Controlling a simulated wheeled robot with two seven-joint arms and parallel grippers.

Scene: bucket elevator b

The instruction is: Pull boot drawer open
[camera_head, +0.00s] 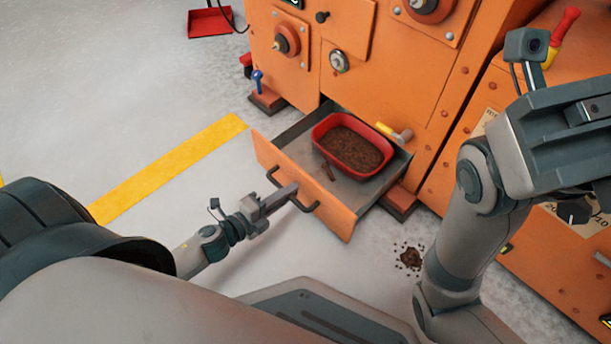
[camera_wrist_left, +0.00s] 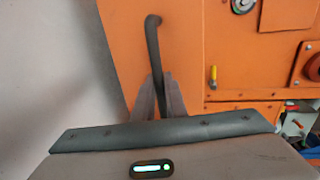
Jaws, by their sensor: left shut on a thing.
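The boot drawer (camera_head: 345,219) stands pulled out from the base of the orange machine in the head view. Its orange front carries a dark bar handle (camera_head: 315,206). My left gripper (camera_head: 293,192) is shut on the handle, and the left wrist view shows the handle (camera_wrist_left: 152,50) running up from between the two fingers (camera_wrist_left: 159,95). Inside the drawer sits a red tray (camera_head: 318,135) holding brown granular material. A small dark piece lies on the drawer floor beside the tray. My right arm is raised at the right; its fingertips are not visible.
The orange machine (camera_head: 405,75) stands behind the drawer, with a yellow-handled part (camera_head: 388,129) at the drawer's back right. Dark spilled material (camera_head: 409,256) lies on the floor right of the drawer. A red dustpan (camera_head: 209,22) lies far left. Floor left of the drawer is clear, with a yellow stripe (camera_head: 165,170).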

